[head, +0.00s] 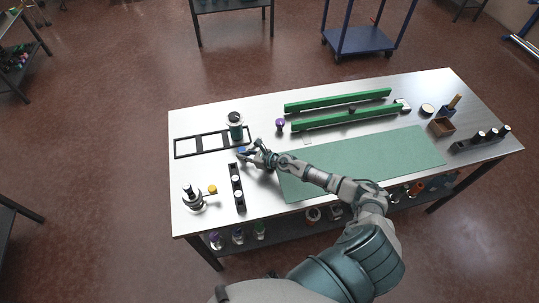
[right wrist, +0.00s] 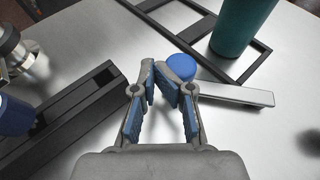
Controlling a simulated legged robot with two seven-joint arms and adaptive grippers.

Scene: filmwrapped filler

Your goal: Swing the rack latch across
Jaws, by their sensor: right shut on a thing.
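A flat black rack frame (head: 176,148) with open compartments lies at the left of the table, and its bars show in the right wrist view (right wrist: 203,29). A short pale bar (right wrist: 238,94), apparently the latch, lies beside the frame. A round blue knob (right wrist: 182,66) is at its left end. My right gripper (head: 243,154) is at the frame's near right edge. Its fingertips (right wrist: 167,76) are drawn together at the knob and shut on it; the right finger partly hides the knob. My left gripper is in neither view.
A dark teal bottle (head: 235,131) stands at the frame's right end, close beyond my gripper. A black slotted block (head: 237,190) and a metal pot-like item (head: 192,198) stand nearer. Green rails (head: 345,117) and a green mat (head: 370,160) lie right.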

